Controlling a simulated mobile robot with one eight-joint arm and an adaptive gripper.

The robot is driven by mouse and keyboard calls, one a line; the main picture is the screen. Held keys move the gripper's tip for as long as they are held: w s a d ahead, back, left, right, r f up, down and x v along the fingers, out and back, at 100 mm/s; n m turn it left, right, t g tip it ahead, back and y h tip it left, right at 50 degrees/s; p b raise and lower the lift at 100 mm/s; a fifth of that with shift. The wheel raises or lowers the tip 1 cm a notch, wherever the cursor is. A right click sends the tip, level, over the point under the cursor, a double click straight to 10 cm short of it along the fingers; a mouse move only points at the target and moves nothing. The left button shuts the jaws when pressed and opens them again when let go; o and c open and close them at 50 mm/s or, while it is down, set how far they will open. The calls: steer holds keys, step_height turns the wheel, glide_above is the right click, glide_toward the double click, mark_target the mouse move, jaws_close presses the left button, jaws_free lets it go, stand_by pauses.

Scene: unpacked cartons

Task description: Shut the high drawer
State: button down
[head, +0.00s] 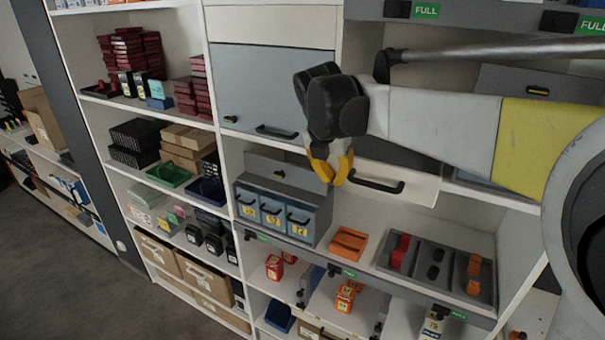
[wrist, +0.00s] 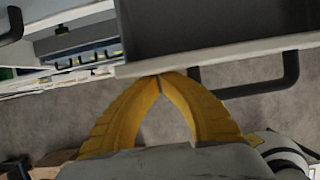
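The high drawer stands pulled out, with a white front (head: 415,187) and a black bar handle (head: 376,181). In the wrist view its grey inside (wrist: 210,22) looks empty where it shows, and its front edge (wrist: 235,52) and handle (wrist: 270,86) are close by. My gripper (head: 332,180) is at the left part of the drawer front, left of the handle. Its yellow fingertips (wrist: 160,76) meet with nothing between them. They are at the front panel; I cannot tell if they touch it. My gripper and arm hide much of the drawer in the head view.
A closed grey-blue door (head: 270,85) with a black handle is at the upper left. Below it are small blue drawers (head: 273,213), an orange tray (head: 348,243) and a grey sorting tray (head: 440,268). Bare floor (head: 60,285) lies at the lower left.

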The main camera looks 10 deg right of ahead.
steer(key=w+d, duration=0.2)
steer(key=w, duration=0.1)
steer(key=w+d, duration=0.2)
steer(key=w, duration=0.1)
steer(key=w+d, duration=0.3)
steer(key=w, duration=0.1)
steer(key=shift+d, duration=0.1)
